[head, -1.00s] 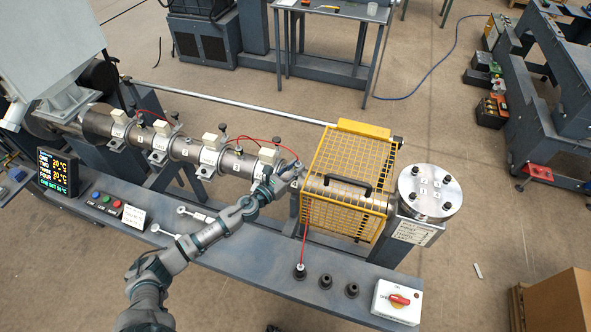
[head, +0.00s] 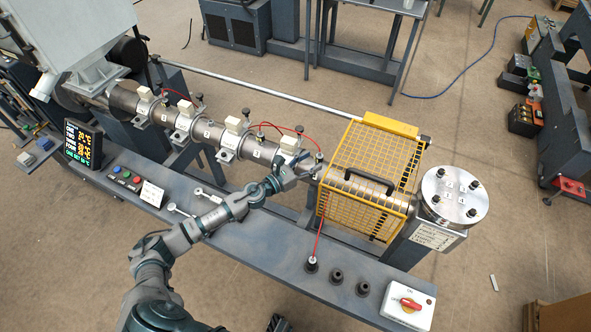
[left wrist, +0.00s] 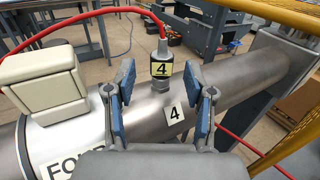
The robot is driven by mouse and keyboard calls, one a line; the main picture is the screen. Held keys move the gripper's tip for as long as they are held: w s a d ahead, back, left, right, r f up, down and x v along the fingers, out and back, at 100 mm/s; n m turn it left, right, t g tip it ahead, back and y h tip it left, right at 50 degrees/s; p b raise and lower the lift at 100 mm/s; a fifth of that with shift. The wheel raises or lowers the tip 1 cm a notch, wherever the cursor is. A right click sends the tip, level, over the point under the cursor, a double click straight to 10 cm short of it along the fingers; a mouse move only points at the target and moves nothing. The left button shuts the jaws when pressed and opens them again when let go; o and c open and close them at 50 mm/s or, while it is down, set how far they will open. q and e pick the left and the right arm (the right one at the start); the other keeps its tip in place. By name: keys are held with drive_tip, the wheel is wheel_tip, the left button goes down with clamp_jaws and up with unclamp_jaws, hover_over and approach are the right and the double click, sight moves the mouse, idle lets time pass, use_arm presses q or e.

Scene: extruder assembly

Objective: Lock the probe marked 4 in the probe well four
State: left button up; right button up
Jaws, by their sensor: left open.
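The probe marked 4 (left wrist: 161,66) stands upright on the barrel (left wrist: 225,80), in a metal fitting beside a "4" label (left wrist: 174,115). A red cable leaves its top. My left gripper (left wrist: 162,92) is open, with one blue-padded finger on each side of the probe's lower part; no contact shows. In the head view my left gripper (head: 312,170) is at the barrel's right part, just left of the yellow cage, with the probe's dark top (head: 319,157) just beyond it. The well's mouth is hidden by the fitting, so I cannot tell whether the probe is locked. My right gripper is not in view.
A yellow mesh cage (head: 372,180) stands close right of my left gripper. A pale heater box (left wrist: 43,83) marked FOUR is at the left. A red cable runs up from a socket (head: 311,264) on the bench. A red switch (head: 409,305) sits at the bench's right end.

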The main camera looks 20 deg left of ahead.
use_arm(q)
drive_tip(key=v, duration=0.9)
drive_tip(key=shift+s+a, duration=0.25)
drive_tip(key=shift+f, duration=0.1)
